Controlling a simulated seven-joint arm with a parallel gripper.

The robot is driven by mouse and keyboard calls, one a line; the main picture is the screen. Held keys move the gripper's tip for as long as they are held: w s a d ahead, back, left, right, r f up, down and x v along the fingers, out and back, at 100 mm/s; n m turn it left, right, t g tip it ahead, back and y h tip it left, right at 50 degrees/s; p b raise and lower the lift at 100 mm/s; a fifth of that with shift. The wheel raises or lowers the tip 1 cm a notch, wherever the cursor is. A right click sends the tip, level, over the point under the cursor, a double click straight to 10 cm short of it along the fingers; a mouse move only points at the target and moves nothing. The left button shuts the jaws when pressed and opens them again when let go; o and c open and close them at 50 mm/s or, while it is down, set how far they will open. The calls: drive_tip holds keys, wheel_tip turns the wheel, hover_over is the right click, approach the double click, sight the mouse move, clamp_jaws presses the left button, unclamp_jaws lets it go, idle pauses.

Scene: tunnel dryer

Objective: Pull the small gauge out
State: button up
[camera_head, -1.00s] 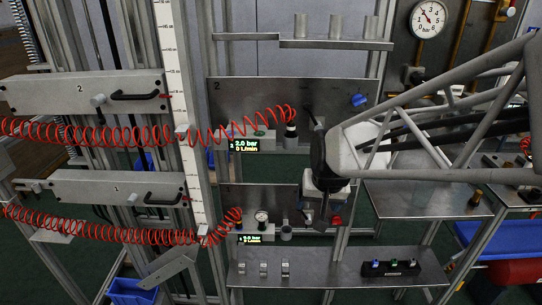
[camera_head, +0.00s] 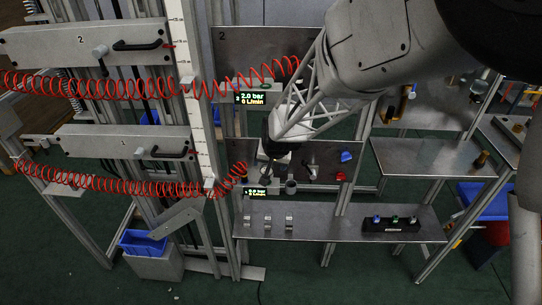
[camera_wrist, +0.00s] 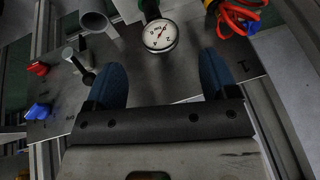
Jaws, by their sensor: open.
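The small gauge (camera_wrist: 160,36) has a round white dial with a red needle and sits on a green-and-dark fitting at the top middle of the wrist view. My gripper (camera_wrist: 163,78) is open, with its two blue finger pads apart and nothing between them. The gauge lies beyond the fingertips, roughly in line with the gap. In the head view my gripper (camera_head: 268,168) is in front of the lower panel, just above the lower display (camera_head: 262,191), and the gauge cannot be made out clearly there.
Beside the gauge are an open grey cup-like port (camera_wrist: 96,22), a lever valve (camera_wrist: 78,62) and a red coiled hose (camera_wrist: 238,14). Blue (camera_head: 346,156) and red (camera_head: 341,176) knobs sit further right. Below is a shelf (camera_head: 335,222) with small clips and a black block.

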sight(266, 165)
drive_tip(key=shift+f, duration=0.1)
drive_tip(key=shift+x, duration=3.85)
drive_tip(key=c, duration=1.1)
drive_tip(key=shift+r, duration=1.1)
drive_tip(key=shift+r, duration=0.35)
drive_tip(key=shift+r, duration=0.4)
drive_tip(key=shift+r, duration=2)
